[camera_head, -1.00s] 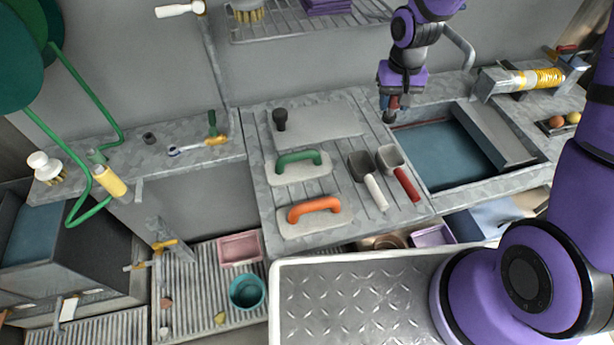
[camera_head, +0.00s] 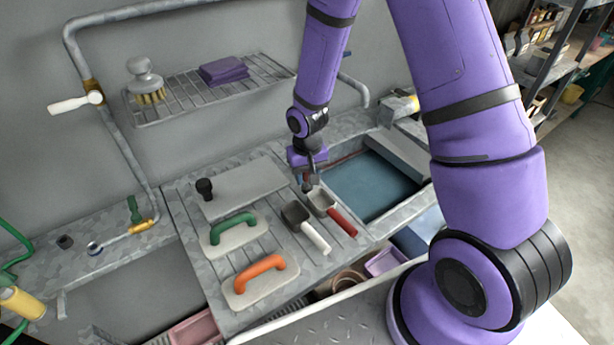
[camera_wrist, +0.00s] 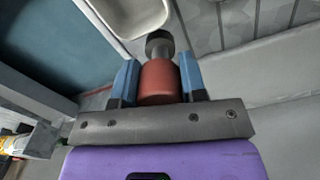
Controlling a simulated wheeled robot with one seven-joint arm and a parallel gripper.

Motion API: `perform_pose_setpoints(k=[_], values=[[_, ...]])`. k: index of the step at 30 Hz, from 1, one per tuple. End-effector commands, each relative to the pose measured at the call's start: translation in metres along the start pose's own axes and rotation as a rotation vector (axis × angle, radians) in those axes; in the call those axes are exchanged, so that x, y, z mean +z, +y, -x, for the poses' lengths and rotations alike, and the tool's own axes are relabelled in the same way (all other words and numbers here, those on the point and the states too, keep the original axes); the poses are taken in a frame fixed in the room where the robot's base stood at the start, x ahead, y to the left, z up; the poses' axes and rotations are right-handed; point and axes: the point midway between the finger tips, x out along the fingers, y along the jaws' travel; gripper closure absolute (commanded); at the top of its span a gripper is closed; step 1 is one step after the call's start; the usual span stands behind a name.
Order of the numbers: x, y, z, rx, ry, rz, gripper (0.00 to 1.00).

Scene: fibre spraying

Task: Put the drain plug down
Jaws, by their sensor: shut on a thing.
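The drain plug (camera_wrist: 158,82) has a red-brown cylinder body and a dark round end. My gripper (camera_wrist: 158,78) is shut on its red body, with one blue finger on each side. In the head view, my gripper (camera_head: 309,180) points down near the sink's left edge, just behind the scoop heads, with the small plug (camera_head: 307,187) at its tip. Whether the plug touches the counter cannot be told. The sink (camera_head: 370,186) has a blue-grey floor and lies right of my gripper.
A red-handled scoop (camera_head: 345,222) and a white-handled scoop (camera_head: 316,238) lie close to my gripper. A green-handled float (camera_head: 232,228), an orange-handled float (camera_head: 260,272) and a black-knobbed board (camera_head: 245,188) lie left. A wire rack (camera_head: 205,92) hangs behind.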

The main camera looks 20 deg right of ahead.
Motion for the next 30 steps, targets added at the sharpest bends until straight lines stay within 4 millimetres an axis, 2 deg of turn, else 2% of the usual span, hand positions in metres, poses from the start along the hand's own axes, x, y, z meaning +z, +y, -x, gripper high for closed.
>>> perform_pose_setpoints(k=[2,13,14,15,17,26,30], values=[[0.000,-0.001,-0.006,0.000,0.000,0.001,0.86],[0.000,-0.001,-0.009,0.000,0.000,0.001,0.86],[0.000,-0.001,-0.009,-0.001,0.001,0.001,0.57],[0.000,-0.001,-0.009,-0.001,0.001,0.001,0.47],[0.000,-0.001,-0.009,-0.001,0.001,0.001,0.36],[0.000,0.000,-0.008,-0.001,0.001,0.000,0.36],[-0.001,0.000,0.002,0.000,0.003,-0.001,0.36]])
